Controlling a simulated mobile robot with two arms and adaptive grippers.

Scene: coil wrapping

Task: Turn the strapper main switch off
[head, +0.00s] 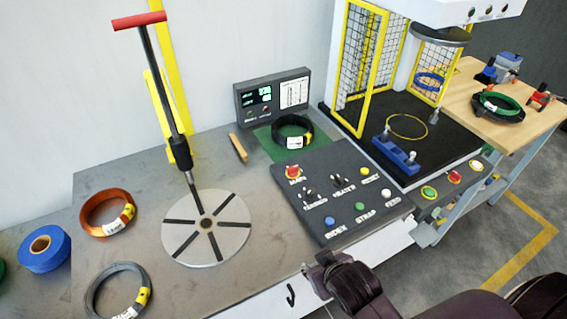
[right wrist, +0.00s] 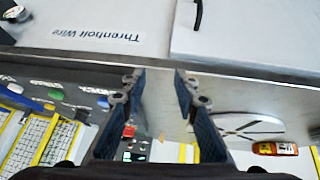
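The dark strapper control panel (head: 340,190) lies on the grey workbench. Its main switch (head: 293,172) is a red knob on a yellow base at the panel's upper left, above the label MAIN. My right gripper (head: 318,272) is beyond the panel's near edge, low in the head view and well short of the switch. In the right wrist view my right gripper (right wrist: 161,105) has its two fingers apart with nothing between them. The panel (right wrist: 75,85) shows there at the left, partly behind a finger. My left gripper is not in view.
Other panel controls include toggles and blue (head: 329,221), green (head: 360,206) and white buttons. A round slotted plate (head: 225,245) with a red-handled lever (head: 160,75) stands left. A black coil (head: 280,128) lies behind the panel. The yellow-framed machine (head: 375,60) stands at right.

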